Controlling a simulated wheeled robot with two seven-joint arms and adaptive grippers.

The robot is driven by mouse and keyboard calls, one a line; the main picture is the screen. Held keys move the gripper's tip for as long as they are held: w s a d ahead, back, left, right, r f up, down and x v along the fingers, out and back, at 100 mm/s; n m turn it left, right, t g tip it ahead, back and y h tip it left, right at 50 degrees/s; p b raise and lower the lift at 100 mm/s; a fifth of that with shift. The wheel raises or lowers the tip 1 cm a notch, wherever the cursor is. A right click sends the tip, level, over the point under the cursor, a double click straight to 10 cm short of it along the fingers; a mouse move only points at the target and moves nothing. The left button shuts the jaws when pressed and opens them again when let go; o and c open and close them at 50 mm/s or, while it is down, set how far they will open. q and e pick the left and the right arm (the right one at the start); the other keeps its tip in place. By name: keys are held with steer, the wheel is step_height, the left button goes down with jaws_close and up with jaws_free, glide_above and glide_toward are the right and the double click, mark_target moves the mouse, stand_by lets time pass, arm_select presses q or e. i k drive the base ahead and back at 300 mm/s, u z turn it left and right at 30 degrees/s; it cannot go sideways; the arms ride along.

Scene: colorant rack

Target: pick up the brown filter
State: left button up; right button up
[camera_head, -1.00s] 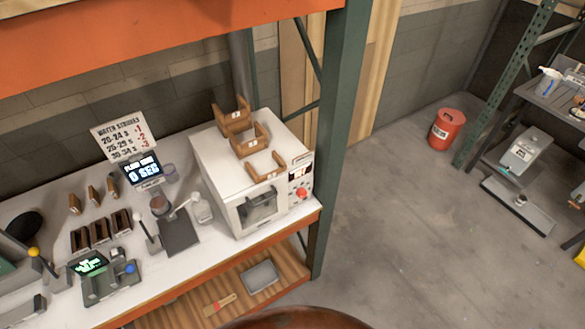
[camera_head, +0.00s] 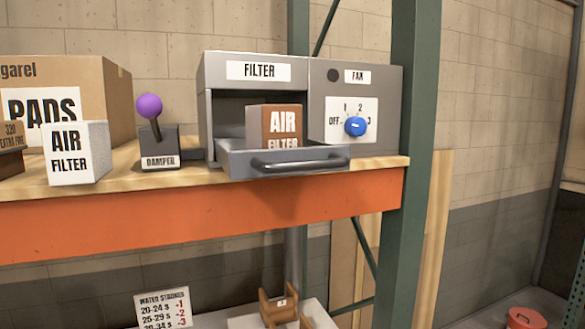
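The brown filter (camera_head: 274,124) is a brown block marked "AIR FILTER". It sits upright in the open filter drawer (camera_head: 232,165) of a grey unit on the upper shelf. The drawer front with its dark handle hides the filter's lower part. A white block, also marked "AIR FILTER" (camera_head: 78,152), stands on the shelf to the left. Neither of my grippers shows in the head view.
The grey unit has a fan panel with a blue knob (camera_head: 355,126) at right. A damper box with a purple-knobbed lever (camera_head: 149,106) stands left of it. A cardboard box (camera_head: 118,95) is farther left. A green rack post (camera_head: 408,150) stands right of the unit.

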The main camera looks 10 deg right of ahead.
mark_target(268, 126)
steer(key=z, duration=1.75)
steer(key=k, duration=1)
steer(key=u, duration=1.15)
steer(key=i, duration=0.5)
steer(key=z, duration=0.1)
